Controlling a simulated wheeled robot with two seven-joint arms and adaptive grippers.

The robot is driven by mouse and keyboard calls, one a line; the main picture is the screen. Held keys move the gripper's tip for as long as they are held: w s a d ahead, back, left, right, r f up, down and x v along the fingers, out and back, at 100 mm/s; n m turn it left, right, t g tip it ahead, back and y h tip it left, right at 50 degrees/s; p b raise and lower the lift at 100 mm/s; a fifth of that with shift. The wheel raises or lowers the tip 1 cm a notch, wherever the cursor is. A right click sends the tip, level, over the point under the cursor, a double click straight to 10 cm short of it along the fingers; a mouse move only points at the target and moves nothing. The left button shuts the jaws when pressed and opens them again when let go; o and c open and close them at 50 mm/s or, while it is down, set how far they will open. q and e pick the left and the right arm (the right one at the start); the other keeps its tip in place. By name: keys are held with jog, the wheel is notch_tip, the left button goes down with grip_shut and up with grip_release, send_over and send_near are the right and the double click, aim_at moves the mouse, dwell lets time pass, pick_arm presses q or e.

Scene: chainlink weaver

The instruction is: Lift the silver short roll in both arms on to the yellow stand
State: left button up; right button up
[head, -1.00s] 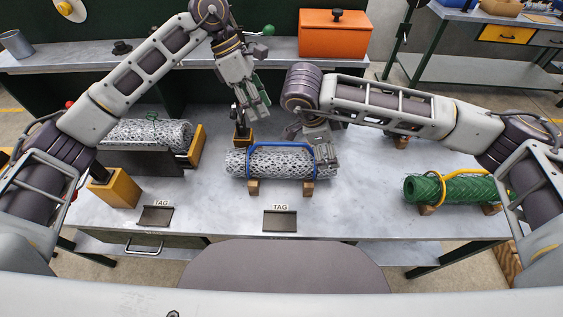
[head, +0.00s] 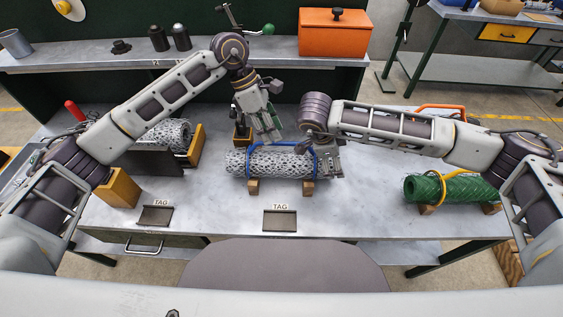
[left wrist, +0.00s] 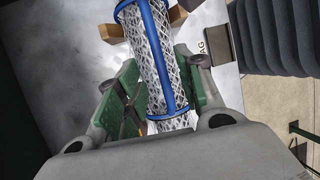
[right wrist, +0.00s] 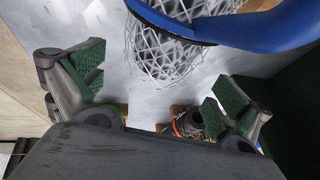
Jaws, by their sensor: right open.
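A silver mesh roll (head: 240,163) with a blue hoop frame (head: 285,145) lies across small wooden blocks at mid-table. My left gripper (head: 268,135) is open above the roll. In the left wrist view its green pads stand on either side of the roll (left wrist: 152,60), with a gap on the left. My right gripper (head: 332,165) is open at the roll's right end. In the right wrist view the mesh end (right wrist: 165,60) and blue hoop lie ahead between the fingers. Ochre-yellow blocks (head: 122,189) stand at left beside a dark panel; I cannot tell whether these are the yellow stand.
Another silver mesh roll (head: 170,133) lies behind the dark panel (head: 150,160) at left. A green roll (head: 465,189) with a yellow hoop lies at right. Two TAG plates (head: 280,220) sit near the front edge. An orange box (head: 335,38) stands on the back shelf.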

aim_at(279, 143)
pick_arm(q)
jog(key=shift+x, duration=2.7)
pick_arm(e)
jog(key=shift+x, duration=2.7)
pick_arm(q)
jog(key=c, duration=0.7)
pick_arm(e)
jog(key=c, duration=0.7)
pick_arm(q)
grip_shut()
pick_arm(e)
jog(key=shift+c, duration=1.4)
pick_arm(q)
jog(key=shift+d, duration=0.1)
pick_arm(e)
jog(key=c, duration=0.8)
